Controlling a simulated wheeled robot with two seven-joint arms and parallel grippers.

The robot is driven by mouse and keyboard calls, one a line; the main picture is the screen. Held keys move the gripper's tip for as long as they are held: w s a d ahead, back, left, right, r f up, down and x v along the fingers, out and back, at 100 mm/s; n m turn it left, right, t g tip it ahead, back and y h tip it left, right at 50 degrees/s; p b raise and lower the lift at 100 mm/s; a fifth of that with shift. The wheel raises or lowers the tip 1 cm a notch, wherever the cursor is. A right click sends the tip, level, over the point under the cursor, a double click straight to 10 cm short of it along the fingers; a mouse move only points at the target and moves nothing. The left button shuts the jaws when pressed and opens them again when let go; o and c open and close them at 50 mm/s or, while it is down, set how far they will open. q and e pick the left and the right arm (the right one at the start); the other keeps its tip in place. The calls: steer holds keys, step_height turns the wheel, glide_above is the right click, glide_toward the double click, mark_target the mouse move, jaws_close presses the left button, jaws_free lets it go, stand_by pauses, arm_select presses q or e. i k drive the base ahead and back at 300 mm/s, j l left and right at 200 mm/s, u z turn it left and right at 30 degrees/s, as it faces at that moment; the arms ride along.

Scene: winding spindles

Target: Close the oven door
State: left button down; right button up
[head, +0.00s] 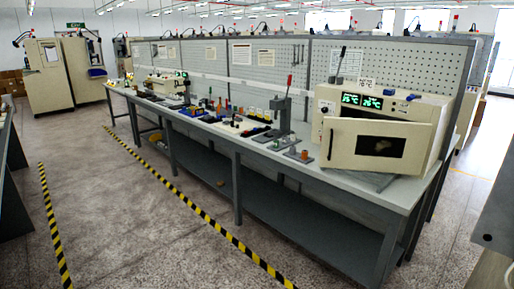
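The oven (424,112) is a cream box at the right end of the long workbench, with two green digital displays (362,100) on its upper front. Its door (345,132) has a dark window (380,146) and a thin dark handle (331,143) near its left edge. The door stands partly open, its left side swung out from the oven front and its right side near the body. The oven's inside is mostly hidden behind the door. Neither of my grippers shows in the head view.
The workbench (235,137) carries a press (280,113), small parts and tools left of the oven. A pegboard (405,60) stands behind. The floor (130,210) before the bench is clear, with yellow-black stripes (195,210). Cream cabinets (48,75) stand far left.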

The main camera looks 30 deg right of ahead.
mark_target(384, 146)
steer(key=i+l+z, duration=0.1)
steer(key=i+z, duration=0.4)
steer(key=i+j+z, duration=0.15)
steer(key=i+z, duration=0.3)
steer(key=i, duration=0.2)
